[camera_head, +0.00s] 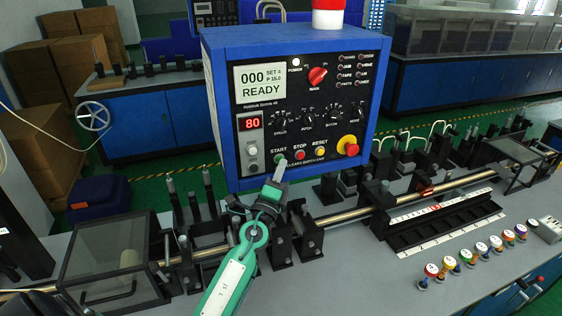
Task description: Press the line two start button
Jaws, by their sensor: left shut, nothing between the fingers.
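A blue control box (220,110) stands in the middle, its front panel showing "000 READY" on a display (262,86). A green START button (280,159) sits low on the panel, left of a red STOP button (300,155) and a yellow RESET button (320,152). No line number is readable on the box. My left gripper (281,172) is shut and empty, pointing up at the START button. Its tip is just below the button and partly covers it; I cannot tell whether they touch. My right gripper is not in view.
A red-and-yellow emergency knob (348,146) sits right of RESET. A metal rod (343,215) with black holders crosses the bench behind my arm.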

